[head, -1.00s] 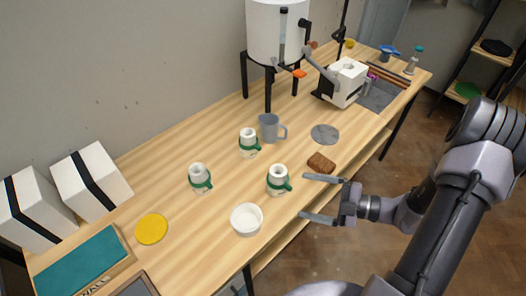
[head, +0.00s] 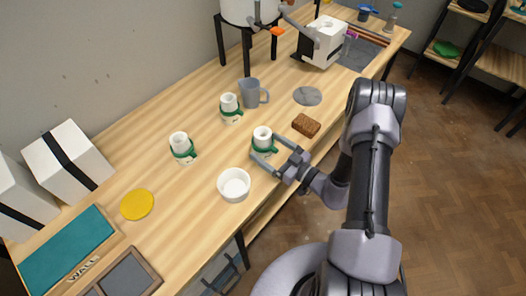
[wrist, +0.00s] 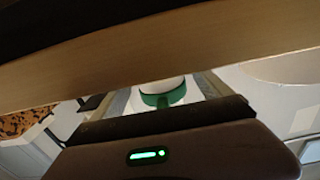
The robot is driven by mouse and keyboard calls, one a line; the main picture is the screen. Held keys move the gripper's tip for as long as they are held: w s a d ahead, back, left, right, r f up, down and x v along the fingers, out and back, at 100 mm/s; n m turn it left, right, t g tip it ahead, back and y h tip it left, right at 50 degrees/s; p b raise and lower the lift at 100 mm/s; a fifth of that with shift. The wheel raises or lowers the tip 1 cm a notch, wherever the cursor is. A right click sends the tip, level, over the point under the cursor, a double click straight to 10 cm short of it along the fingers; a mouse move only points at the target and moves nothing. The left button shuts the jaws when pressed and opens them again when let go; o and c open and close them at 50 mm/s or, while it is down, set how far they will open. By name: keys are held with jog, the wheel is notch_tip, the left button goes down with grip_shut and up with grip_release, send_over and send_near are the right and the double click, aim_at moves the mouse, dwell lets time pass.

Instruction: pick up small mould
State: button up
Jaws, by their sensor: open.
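Three similar white moulds, each with a green band, stand upright on the wooden table: one at the front (head: 263,134), one at the left (head: 178,140) and one further back (head: 229,102). The frames do not make plain which is the small one. My gripper (head: 264,147) is open at the front mould, with one finger on each side of its lower part. Whether the fingers touch it I cannot tell. In the wrist view the front mould (wrist: 160,87) shows between the fingers, its top cut off by a pale wooden strip.
A white bowl (head: 234,184) stands left of my gripper, and a brown sponge (head: 306,125) lies to the right. A grey mug (head: 251,93), a grey disc (head: 307,96) and a yellow disc (head: 137,204) are on the table (head: 205,205). White boxes stand at the left.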

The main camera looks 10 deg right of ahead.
jog(key=shift+x, duration=1.25)
jog(key=c, duration=1.7)
jog(key=shift+o, duration=0.2)
jog(key=shift+r, duration=0.1)
jog(key=shift+r, duration=0.3)
jog(key=r+p, duration=0.2)
jog(key=r, duration=0.1)
jog(key=shift+s+d, duration=0.1)
jog(key=shift+s, duration=0.2)
jog(key=s+d+r+p, duration=0.1)
jog(key=s+p, duration=0.3)
jog(key=s, duration=1.1)
notch_tip(320, 180, up, 8)
jog(key=m+t+h+b, duration=0.1)
jog(key=m+h+b, duration=0.1)
jog(key=b, duration=0.1)
send_over(269, 142)
jog(key=s, duration=0.3)
jog(key=shift+a+r, duration=0.25)
jog(key=shift+a, duration=0.1)
